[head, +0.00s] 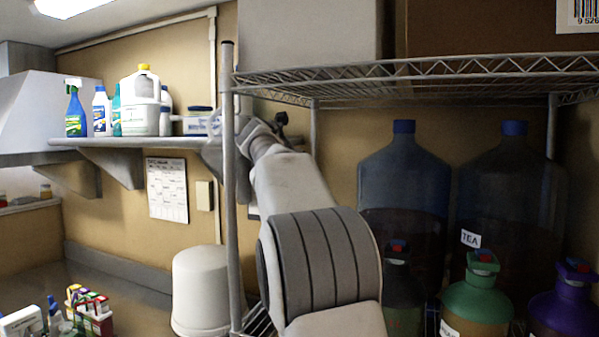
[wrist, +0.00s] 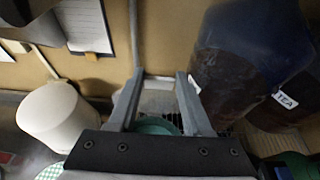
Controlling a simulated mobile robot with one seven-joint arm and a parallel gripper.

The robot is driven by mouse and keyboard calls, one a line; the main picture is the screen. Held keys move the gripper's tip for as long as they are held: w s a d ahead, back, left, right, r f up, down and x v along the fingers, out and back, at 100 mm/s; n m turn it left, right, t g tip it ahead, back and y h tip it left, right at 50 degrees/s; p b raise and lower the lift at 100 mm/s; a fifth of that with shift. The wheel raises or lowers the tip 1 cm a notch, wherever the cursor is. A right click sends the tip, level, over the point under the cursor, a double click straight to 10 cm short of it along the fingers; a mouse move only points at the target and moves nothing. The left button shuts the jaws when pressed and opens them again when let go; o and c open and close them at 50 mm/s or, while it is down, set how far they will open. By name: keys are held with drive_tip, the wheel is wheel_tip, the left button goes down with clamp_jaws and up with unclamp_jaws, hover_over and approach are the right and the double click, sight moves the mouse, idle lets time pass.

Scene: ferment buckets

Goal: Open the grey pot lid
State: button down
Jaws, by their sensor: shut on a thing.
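My gripper (wrist: 160,78) shows in the wrist view, with its two grey fingers reaching away from the camera. A thin pale grey piece spans the gap at the fingertips, and the fingers are closed on it. I cannot tell whether this piece is part of the grey pot lid. A green round thing (wrist: 155,125) shows below, between the fingers, partly hidden by the gripper body. In the head view my arm reaches up and away beside the shelf post, and its own links hide the fingertips. No whole grey pot is clearly visible in either view.
A wire shelf rack (head: 420,75) with a thin post (head: 229,190) stands close by my arm. Large dark jugs (head: 403,180) fill its right side. A white bucket (head: 200,290) stands left of the post; it also shows in the wrist view (wrist: 58,118). A wall shelf (head: 130,142) holds bottles.

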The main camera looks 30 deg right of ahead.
drive_tip(key=shift+w+d+r, duration=0.1)
drive_tip(key=shift+d+r, duration=0.1)
drive_tip(key=shift+r, duration=0.3)
drive_tip(key=shift+c, duration=2)
unclamp_jaws()
drive_tip(key=shift+o, duration=0.4)
drive_tip(key=shift+f, duration=0.2)
drive_tip(key=b+v, duration=0.1)
drive_tip(key=v, duration=0.6)
drive_tip(key=shift+a+r+b, duration=0.15)
drive_tip(key=shift+r+b, duration=0.05)
drive_tip(key=shift+b, duration=0.1)
drive_tip(key=shift+f, duration=0.1)
drive_tip(key=s+a+f+m+g+y+b, duration=0.1)
drive_tip(key=s+a+f+m+y+b, duration=0.1)
drive_tip(key=s+a+f+m, duration=0.5)
drive_tip(key=s+a+f+m+g+y+b, duration=0.1)
drive_tip(key=s+a+f+m+y, duration=0.4)
drive_tip(key=s+f+m, duration=0.5)
drive_tip(key=s+a+f+m+g+y+b, duration=0.1)
drive_tip(key=s+a+f+m+y+b, duration=0.2)
drive_tip(key=s+a+f+m, duration=0.5)
drive_tip(key=s+a+f+y, duration=0.1)
drive_tip(key=s+a+f, duration=0.1)
drive_tip(key=s+f, duration=0.8)
wheel_tip(320, 180, down, 3)
drive_tip(key=shift+s+r+m, duration=0.15)
drive_tip(key=shift+s+m, duration=0.15)
drive_tip(key=shift+s, duration=0.1)
